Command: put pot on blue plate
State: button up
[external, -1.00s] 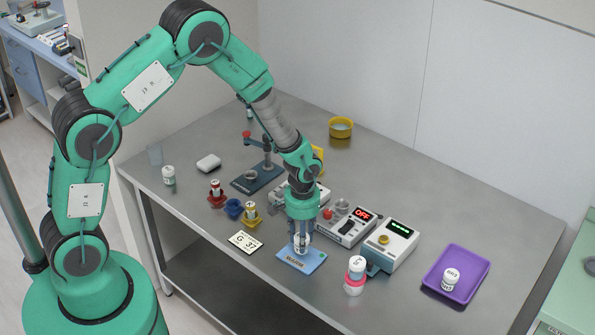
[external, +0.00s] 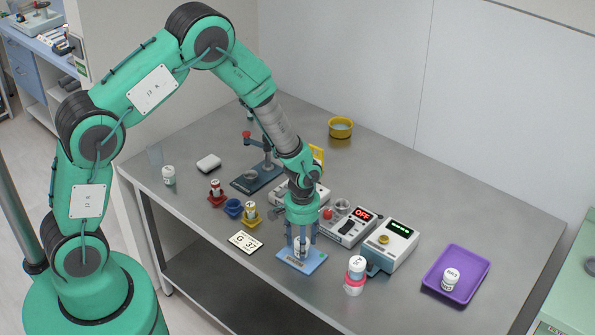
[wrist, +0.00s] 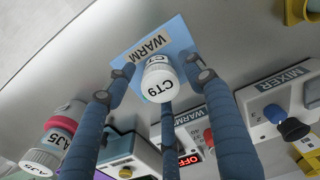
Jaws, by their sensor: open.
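A small white pot marked CT9 (wrist: 160,80) stands on the blue plate (wrist: 182,40) labelled WARM, its cap facing the wrist camera. In the external view the pot (external: 301,248) is partly hidden by my fingers, and the blue plate (external: 316,260) lies flat near the table's front edge. My gripper (external: 301,250) points straight down over the plate. Its fingers (wrist: 160,88) are open, spread around the pot. Whether any finger touches it I cannot tell.
A white and pink pot stack (external: 355,275) stands right of the plate, near a device with a green display (external: 402,228). A warmer box with a red OFF display (external: 361,215) is behind. A purple tray (external: 478,262) holding a pot lies farther right. A G 37 card (external: 245,243) lies left.

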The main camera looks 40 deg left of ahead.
jog(key=shift+r, duration=0.15)
notch_tip(320, 180, up, 12)
jog(key=shift+p, duration=0.35)
dwell(0.3)
jog(key=shift+d, duration=0.1)
dwell(0.4)
